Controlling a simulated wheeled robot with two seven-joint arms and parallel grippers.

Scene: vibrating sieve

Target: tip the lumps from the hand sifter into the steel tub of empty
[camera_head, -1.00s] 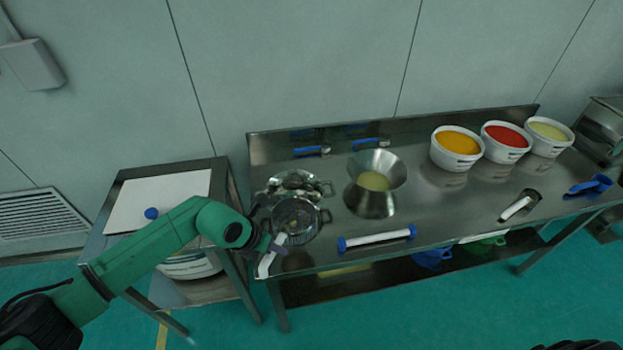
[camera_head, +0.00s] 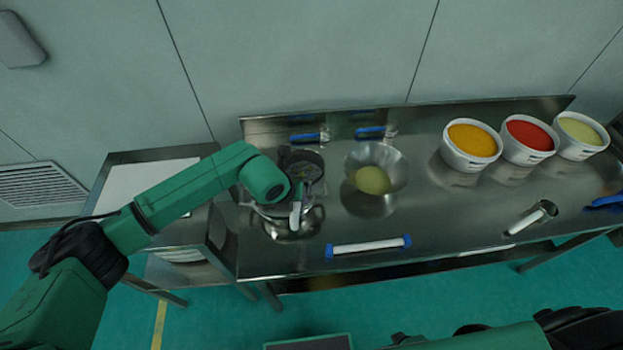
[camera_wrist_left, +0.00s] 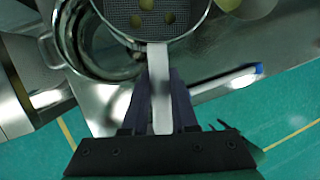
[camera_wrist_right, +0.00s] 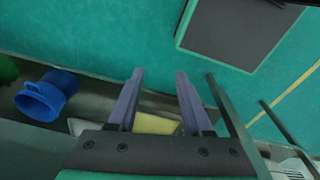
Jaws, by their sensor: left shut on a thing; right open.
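The hand sifter (camera_head: 303,163) has a dark round mesh pan and a white handle (camera_head: 297,208). My left gripper (camera_wrist_left: 160,92) is shut on that handle. In the left wrist view the sifter's mesh (camera_wrist_left: 122,8) holds a few yellowish lumps (camera_wrist_left: 168,18) and looks about level. A shiny round steel tub (camera_head: 290,228) stands on the bench, below and in front of the sifter pan. A tub with a side handle shows left of the sifter in the left wrist view (camera_wrist_left: 72,50). What lies beneath the pan is hidden. My right gripper (camera_wrist_right: 160,95) is open and empty.
A steel bowl (camera_head: 390,155) with a yellow mound stands right of the sifter. A white roller with blue ends (camera_head: 368,246) lies near the bench front. Tubs of orange (camera_head: 470,160), red and pale powder stand far right. My right gripper faces the floor and lower shelf.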

